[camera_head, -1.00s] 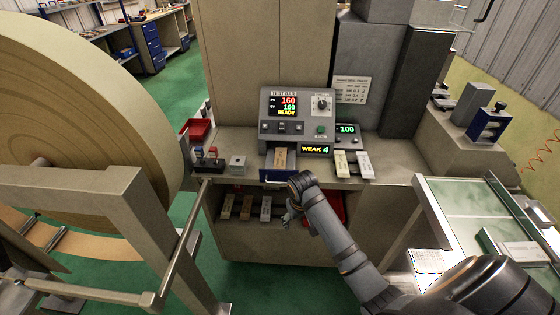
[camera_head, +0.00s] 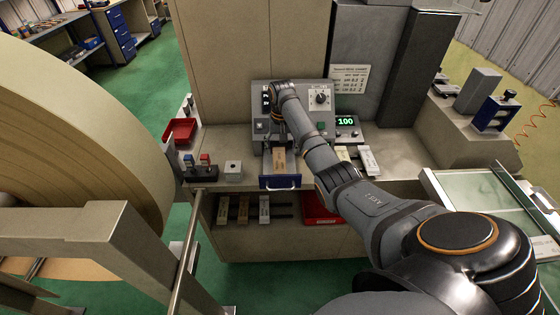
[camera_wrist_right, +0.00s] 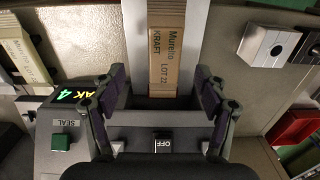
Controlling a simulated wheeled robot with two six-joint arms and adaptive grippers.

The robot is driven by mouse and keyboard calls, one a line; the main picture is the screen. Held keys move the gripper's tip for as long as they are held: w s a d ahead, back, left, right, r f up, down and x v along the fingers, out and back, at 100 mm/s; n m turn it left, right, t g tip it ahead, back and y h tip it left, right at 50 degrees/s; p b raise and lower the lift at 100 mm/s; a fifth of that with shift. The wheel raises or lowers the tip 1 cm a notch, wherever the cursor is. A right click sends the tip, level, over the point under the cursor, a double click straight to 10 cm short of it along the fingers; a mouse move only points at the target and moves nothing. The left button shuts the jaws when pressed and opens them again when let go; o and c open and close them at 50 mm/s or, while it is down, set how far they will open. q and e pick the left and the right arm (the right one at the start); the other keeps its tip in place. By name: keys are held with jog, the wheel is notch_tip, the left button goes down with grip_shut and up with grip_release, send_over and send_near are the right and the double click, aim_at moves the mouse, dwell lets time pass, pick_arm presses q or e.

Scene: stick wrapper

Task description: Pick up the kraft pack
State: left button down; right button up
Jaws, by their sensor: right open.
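The kraft pack (camera_head: 279,159) is a brown slim block lying in the pulled-out blue-fronted drawer (camera_head: 280,183) of the grey test bar machine. In the right wrist view the kraft pack (camera_wrist_right: 167,50) shows its print "Murello KRAFT LOT 22". My right gripper (camera_head: 280,136) is over the machine's front, by the far end of the pack. In the wrist view the right gripper (camera_wrist_right: 161,80) is open, with one finger on each side of the pack's near end and gaps between; contact does not show. My left gripper is not in view.
Pale packs (camera_head: 370,161) lie on the counter to the right. Several packs (camera_head: 243,209) sit on the shelf below, beside a red bin (camera_head: 318,209). A red tray (camera_head: 181,131) and a small switch box (camera_head: 233,168) stand left. A large paper roll (camera_head: 70,130) fills the left side.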

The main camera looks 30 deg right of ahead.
aim_at(279, 161)
jog(key=shift+w+f, duration=0.7)
jog(key=shift+w, duration=0.05)
notch_tip(279, 161, down, 2)
jog(key=shift+f+p, duration=0.1)
jog(key=shift+p, duration=0.55)
notch_tip(279, 161, down, 3)
jog(key=shift+r, duration=0.15)
jog(key=shift+c, duration=1.3)
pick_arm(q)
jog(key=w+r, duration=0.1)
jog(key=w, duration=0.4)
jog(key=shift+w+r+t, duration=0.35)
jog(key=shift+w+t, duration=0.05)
pick_arm(e)
jog(key=c, duration=0.7)
